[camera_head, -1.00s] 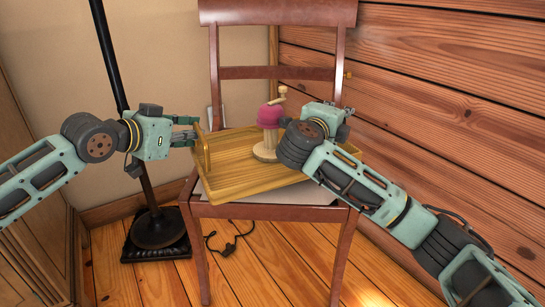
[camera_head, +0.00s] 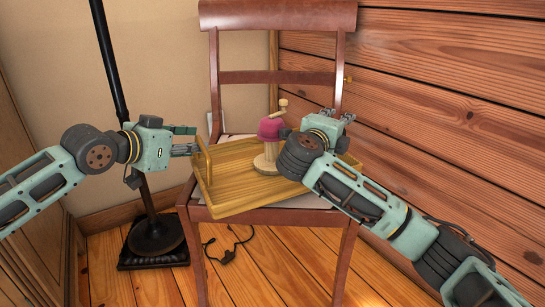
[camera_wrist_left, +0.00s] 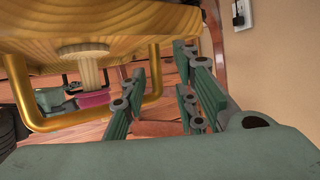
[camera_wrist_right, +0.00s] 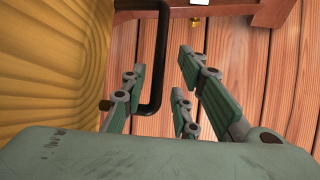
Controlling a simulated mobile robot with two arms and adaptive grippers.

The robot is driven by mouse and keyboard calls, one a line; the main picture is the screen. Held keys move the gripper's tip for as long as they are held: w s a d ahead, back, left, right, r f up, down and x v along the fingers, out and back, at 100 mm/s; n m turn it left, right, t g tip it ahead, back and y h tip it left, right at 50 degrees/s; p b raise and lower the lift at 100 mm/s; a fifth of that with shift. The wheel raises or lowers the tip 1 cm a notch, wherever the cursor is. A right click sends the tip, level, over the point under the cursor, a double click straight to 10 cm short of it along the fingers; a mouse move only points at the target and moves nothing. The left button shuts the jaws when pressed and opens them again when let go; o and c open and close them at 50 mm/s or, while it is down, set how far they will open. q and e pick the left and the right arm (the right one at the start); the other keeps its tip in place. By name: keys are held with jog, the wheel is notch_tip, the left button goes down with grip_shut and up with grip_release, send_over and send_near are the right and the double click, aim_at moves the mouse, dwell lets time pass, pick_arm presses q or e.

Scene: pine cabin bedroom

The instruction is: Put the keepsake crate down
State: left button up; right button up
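The keepsake crate (camera_head: 240,195) is a yellow wooden tray with upright handles, over the seat of a dark red chair (camera_head: 285,216). Its underside contact is hidden. A pink-topped wooden mill (camera_head: 268,150) stands upright in it. My left gripper (camera_head: 190,149) is at the crate's left handle (camera_head: 203,160); in the left wrist view its fingers (camera_wrist_left: 158,95) are spread, with the brass handle (camera_wrist_left: 154,95) between them. My right gripper (camera_head: 346,116) is at the right side; in the right wrist view its fingers (camera_wrist_right: 152,90) are spread around a dark handle (camera_wrist_right: 163,60).
The chair's backrest (camera_head: 278,15) rises behind the crate. A pale flat thing (camera_head: 318,201) lies on the seat under it. A black lamp stand (camera_head: 156,235) stands left on the floor, with a cable (camera_head: 228,250) nearby. A plank wall (camera_head: 460,120) closes the right side.

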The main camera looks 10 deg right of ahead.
pick_arm(q)
jog(key=v, duration=1.2)
pick_arm(e)
jog(key=v, duration=1.2)
jog(key=shift+s, duration=0.1)
